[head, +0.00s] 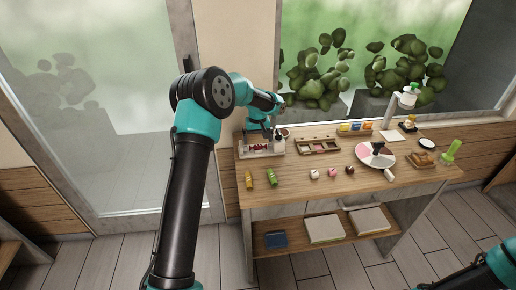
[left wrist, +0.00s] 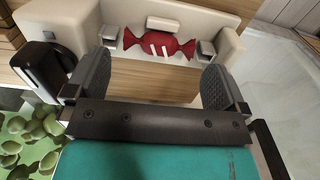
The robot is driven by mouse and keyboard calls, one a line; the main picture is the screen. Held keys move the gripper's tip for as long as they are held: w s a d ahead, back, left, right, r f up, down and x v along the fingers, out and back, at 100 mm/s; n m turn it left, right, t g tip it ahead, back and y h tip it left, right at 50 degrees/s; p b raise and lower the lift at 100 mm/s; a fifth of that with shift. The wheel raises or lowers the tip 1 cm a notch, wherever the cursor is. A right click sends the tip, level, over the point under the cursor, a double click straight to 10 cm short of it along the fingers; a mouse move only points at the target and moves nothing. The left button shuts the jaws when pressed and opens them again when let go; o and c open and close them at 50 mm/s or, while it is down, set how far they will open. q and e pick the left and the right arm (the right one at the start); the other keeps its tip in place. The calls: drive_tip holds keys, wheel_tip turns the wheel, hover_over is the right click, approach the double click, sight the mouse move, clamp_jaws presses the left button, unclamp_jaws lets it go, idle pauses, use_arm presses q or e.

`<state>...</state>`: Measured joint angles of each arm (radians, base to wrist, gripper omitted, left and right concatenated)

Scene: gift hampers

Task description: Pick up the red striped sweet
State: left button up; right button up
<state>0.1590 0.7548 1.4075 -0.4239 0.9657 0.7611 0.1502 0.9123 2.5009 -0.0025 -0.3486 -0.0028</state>
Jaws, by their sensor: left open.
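The red striped sweet (left wrist: 160,44) is a red wrapped sweet with white stripes and twisted ends. It lies in a cream tray (left wrist: 224,18) in the left wrist view, just beyond my fingertips. My left gripper (left wrist: 156,68) is open and empty, with its fingers spread to either side of the sweet's line. In the head view my left gripper (head: 267,131) is over the tray (head: 274,152) at the table's back left, and the sweet (head: 257,147) shows only small and partly covered. My right gripper is out of frame.
A dark object (left wrist: 42,62) stands beside the tray.

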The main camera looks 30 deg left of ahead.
use_arm(q)
drive_tip(key=shift+s+d+f, duration=0.1)
drive_tip(key=shift+d+f, duration=0.05)
drive_tip(key=shift+f, duration=1.65)
drive_tip(key=shift+c, duration=0.5)
drive_tip(key=c, duration=0.7)
drive_tip(key=shift+r, duration=0.1)
drive_tip(key=shift+r, duration=1.65)
drive_tip(key=shift+s+d+r, duration=0.1)
drive_tip(key=shift+s+d, duration=0.05)
drive_tip(key=shift+s, duration=0.1)
drive_tip(key=s+d, duration=0.2)
drive_tip(key=s, duration=0.2)
drive_tip(key=s+d+r, duration=0.1)
drive_tip(key=s+d, duration=0.2)
drive_tip(key=s, duration=0.1)
drive_tip(key=s+d, duration=0.3)
drive_tip(key=s, duration=0.2)
drive_tip(key=shift+r, duration=0.2)
